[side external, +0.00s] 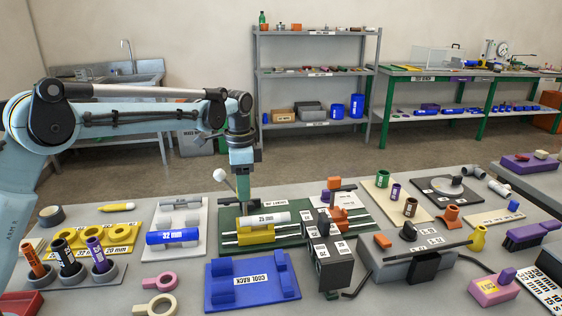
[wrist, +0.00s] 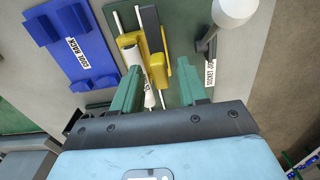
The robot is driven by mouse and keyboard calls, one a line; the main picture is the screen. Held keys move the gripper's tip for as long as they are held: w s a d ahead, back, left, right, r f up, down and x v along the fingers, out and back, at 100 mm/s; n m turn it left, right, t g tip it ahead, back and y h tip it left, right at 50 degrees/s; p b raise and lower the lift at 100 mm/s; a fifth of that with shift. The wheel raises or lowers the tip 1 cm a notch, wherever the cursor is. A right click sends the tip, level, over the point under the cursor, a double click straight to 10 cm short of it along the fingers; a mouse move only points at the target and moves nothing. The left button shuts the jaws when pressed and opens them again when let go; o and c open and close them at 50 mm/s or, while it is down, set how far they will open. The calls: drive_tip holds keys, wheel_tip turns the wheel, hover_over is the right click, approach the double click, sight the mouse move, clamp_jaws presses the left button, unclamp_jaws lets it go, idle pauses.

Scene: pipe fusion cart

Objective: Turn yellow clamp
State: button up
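The yellow clamp (side external: 257,234) stands on rails on a dark green base (side external: 228,216). A white pipe (side external: 262,219) lies along it. In the wrist view the clamp shows as two yellow parts, a nearer one (wrist: 158,73) and a farther one (wrist: 129,40), with the white pipe (wrist: 132,58) beside them. My gripper (side external: 243,202) points down at the back of the clamp in the side view. In the wrist view its green fingers (wrist: 160,80) are spread apart, with the nearer yellow part in the gap between them. I cannot tell how far above it they are.
A lever with a white ball knob (side external: 219,175) stands left of my gripper; the knob (wrist: 235,10) is at top right in the wrist view. A blue cool rack (side external: 228,285) lies in front. A dark box (side external: 333,268) stands to the right of the clamp.

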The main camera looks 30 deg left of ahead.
drive_tip(key=shift+r, duration=0.1)
wheel_tip(320, 180, up, 12)
idle(0.7)
drive_tip(key=shift+s, duration=0.1)
drive_tip(key=s+n+t, duration=0.4)
drive_tip(key=s+n, duration=0.1)
drive_tip(key=s, duration=0.6)
drive_tip(key=s+f+n+t, duration=0.3)
drive_tip(key=s+f+n, duration=0.1)
drive_tip(key=s+f, duration=0.5)
drive_tip(key=shift+s+d+f, duration=0.35)
drive_tip(key=shift+s+d, duration=0.05)
drive_tip(key=shift+s, duration=0.25)
